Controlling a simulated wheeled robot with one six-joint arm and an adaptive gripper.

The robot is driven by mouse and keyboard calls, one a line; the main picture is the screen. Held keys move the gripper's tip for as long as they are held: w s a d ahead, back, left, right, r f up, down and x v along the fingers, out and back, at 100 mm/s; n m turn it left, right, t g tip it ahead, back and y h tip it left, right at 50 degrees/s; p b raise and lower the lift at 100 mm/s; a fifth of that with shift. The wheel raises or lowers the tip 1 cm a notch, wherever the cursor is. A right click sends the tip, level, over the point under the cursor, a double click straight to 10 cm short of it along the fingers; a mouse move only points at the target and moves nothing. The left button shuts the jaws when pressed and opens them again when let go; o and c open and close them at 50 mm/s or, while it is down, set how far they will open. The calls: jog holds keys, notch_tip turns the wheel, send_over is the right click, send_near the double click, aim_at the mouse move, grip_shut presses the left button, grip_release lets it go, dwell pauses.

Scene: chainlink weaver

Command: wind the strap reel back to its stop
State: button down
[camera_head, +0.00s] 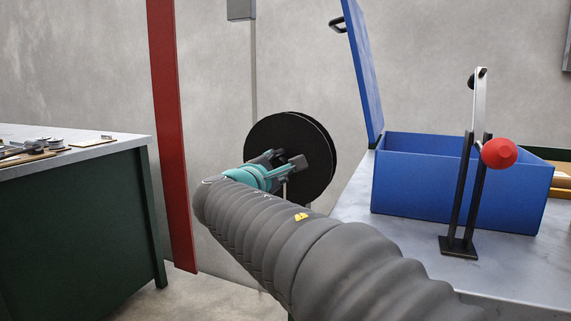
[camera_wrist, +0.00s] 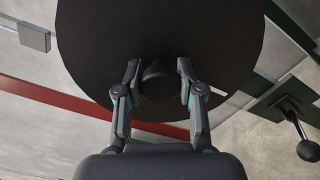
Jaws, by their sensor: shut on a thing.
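The strap reel (camera_head: 318,150) is a large black disc standing upright near the wall, between the red post and the blue box. It also fills the upper middle of the wrist view (camera_wrist: 160,30). My gripper (camera_head: 291,162) is in front of the reel's face, at its middle. In the wrist view my gripper's two fingers (camera_wrist: 157,76) stand on either side of a dark rounded knob (camera_wrist: 156,73) on the reel, shut on it. The knob's exact contact with the fingers is dark and hard to see. My arm hides the reel's lower left part in the head view.
A red post (camera_head: 172,130) stands left of the reel. A green bench (camera_head: 80,220) with small parts is at far left. At right, a grey table (camera_head: 400,250) holds an open blue box (camera_head: 510,185) and a lever stand with a red knob (camera_head: 499,153).

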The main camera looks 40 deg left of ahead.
jog(key=shift+s+f, duration=0.1)
jog(key=c, duration=0.7)
grip_release()
jog(key=shift+s+a, duration=0.1)
jog(key=shift+s, duration=0.1)
jog(key=shift+w, duration=0.15)
jog(key=v, duration=1.2)
